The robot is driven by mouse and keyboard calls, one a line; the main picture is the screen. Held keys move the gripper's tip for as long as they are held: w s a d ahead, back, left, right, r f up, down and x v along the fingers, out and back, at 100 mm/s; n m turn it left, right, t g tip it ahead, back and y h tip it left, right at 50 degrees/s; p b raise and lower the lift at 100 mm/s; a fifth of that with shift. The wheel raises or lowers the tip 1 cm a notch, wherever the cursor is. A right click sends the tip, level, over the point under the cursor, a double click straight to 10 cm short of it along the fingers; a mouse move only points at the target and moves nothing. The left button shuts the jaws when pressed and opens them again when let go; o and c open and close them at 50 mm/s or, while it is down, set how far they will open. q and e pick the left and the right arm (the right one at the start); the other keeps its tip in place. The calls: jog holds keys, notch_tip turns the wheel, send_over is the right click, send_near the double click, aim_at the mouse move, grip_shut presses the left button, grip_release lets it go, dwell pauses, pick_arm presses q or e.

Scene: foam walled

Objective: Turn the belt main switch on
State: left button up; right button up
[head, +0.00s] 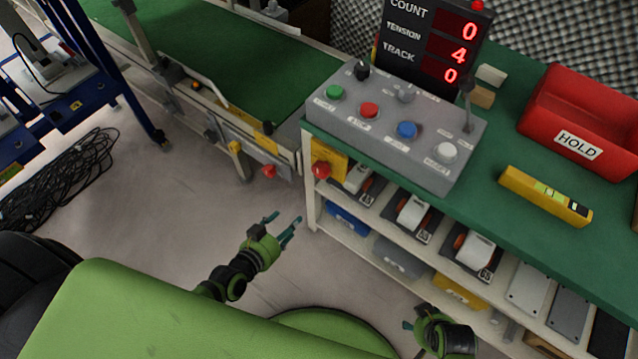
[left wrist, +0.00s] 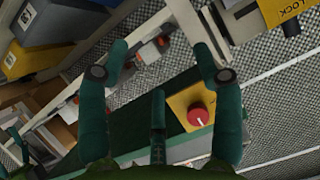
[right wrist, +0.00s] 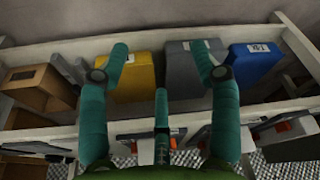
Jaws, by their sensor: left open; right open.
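A red knob (head: 321,170) on a yellow plate (head: 330,155) sits at the bench's near left corner, below the grey control box (head: 400,125); it looks like a main switch, but I cannot read its label or position. In the left wrist view a red knob (left wrist: 198,115) on a yellow plate (left wrist: 183,101) shows right of centre, near a finger. My left gripper (head: 285,222) is open and empty, below and left of the knob in the head view, apart from it. My right gripper (head: 411,338) is open and empty low in front of the shelves.
The control box carries coloured buttons, a black knob (head: 362,70) and a lever (head: 468,100). The green belt (head: 220,55) has another red knob (head: 269,171) at its side. Shelves with bins (head: 400,257) lie under the bench. Cables (head: 60,180) lie on the left floor.

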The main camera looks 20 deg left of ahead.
pick_arm(q)
notch_tip(320, 180, up, 6)
jog(key=w+d+t+h+b, duration=0.1)
jog(key=w+d+t+b, duration=0.1)
jog(key=w+t+b, duration=0.1)
jog(key=t+h+b, duration=0.1)
jog(key=t+b, duration=0.1)
send_near(318, 173)
jog(key=x, duration=0.9)
jog(key=shift+w+d+b, duration=0.15)
jog(key=shift+w+b, duration=0.2)
pick_arm(e)
notch_tip(318, 173, up, 11)
jog(key=shift+f, duration=0.15)
jog(key=shift+s+d, duration=0.1)
pick_arm(q)
jog(key=c, duration=1.1)
